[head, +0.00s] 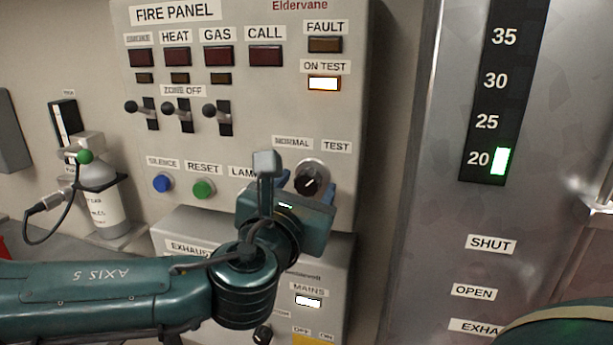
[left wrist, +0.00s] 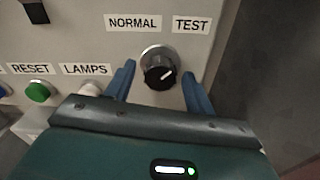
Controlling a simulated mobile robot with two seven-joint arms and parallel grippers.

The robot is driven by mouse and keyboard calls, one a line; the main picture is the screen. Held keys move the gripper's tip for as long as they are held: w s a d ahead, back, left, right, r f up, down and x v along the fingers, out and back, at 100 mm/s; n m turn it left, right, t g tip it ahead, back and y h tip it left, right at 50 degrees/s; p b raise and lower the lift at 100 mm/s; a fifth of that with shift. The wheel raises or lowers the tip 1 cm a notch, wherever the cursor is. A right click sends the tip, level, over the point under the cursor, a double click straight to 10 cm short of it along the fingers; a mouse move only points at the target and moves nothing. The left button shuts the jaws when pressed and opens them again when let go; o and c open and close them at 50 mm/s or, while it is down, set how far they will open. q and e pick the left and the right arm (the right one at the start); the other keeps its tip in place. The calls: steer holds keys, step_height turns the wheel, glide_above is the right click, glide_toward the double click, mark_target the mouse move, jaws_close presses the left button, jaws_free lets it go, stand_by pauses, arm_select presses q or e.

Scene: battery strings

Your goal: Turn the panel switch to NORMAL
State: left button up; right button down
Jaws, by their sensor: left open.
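The panel switch (head: 309,180) is a black round knob with a white pointer line, on the fire panel (head: 236,120) under the labels NORMAL (head: 292,143) and TEST (head: 336,146). In the left wrist view the knob (left wrist: 160,73) has its pointer line tilted up to the right, toward TEST. My left gripper (left wrist: 157,85) is open, with one blue finger on each side of the knob. I cannot tell whether the fingers touch it. In the head view the gripper (head: 290,183) partly hides the area left of the knob. My right gripper is not in view.
The ON TEST lamp (head: 324,83) is lit. A blue button (head: 162,183), a green RESET button (head: 203,189) and several lever switches (head: 180,112) are left of the gripper. A gas bottle (head: 98,198) stands further left. A metal cabinet (head: 424,200) is at right.

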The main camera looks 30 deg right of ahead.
arm_select(q)
steer(key=shift+w+d, duration=0.45)
steer(key=shift+d, duration=0.1)
steer(key=shift+c, duration=0.2)
steer(key=c, duration=0.9)
